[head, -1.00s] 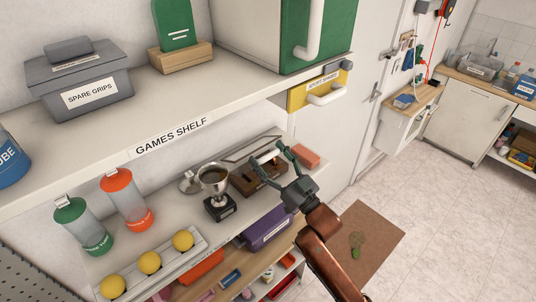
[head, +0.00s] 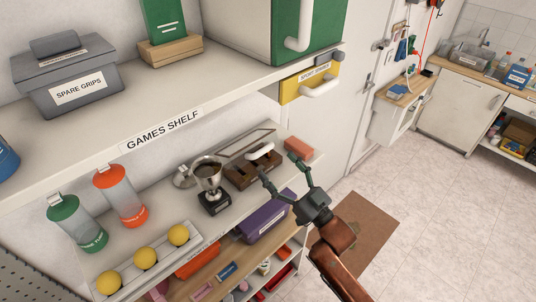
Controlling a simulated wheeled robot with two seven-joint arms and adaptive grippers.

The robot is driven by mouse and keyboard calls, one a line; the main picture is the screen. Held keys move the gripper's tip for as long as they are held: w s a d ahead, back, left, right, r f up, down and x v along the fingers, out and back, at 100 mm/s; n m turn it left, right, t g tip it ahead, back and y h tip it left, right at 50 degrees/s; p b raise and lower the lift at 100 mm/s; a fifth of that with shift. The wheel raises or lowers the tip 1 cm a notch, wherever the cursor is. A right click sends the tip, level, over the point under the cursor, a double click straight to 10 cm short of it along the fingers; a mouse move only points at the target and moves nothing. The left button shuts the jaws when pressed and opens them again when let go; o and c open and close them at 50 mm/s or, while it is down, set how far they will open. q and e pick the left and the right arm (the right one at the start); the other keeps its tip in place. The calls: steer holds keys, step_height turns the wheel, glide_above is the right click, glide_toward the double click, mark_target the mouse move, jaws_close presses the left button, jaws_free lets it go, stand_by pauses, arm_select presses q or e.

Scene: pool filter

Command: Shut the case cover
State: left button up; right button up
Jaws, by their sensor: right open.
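The brown wooden case (head: 240,178) stands on the middle shelf, right of the trophy. Its cover (head: 236,150) looks like a thin pale frame with a see-through pane, standing raised at the back of the case. A white bar (head: 260,152) shows above the case; I cannot tell exactly how it is fixed. My right gripper (head: 283,170) is open and empty, in front of the case's right side, with its fingers spread towards the bar. I cannot tell whether a finger touches anything. My left gripper is out of view.
A silver trophy (head: 208,174) stands close left of the case, and an orange-red block (head: 299,147) lies to its right. The upper shelf (head: 165,130) and a yellow drawer (head: 309,83) overhang. A purple bin (head: 264,219) sits below.

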steer(key=v, duration=0.4)
steer(key=shift+d+f, duration=0.1)
steer(key=shift+d, duration=0.05)
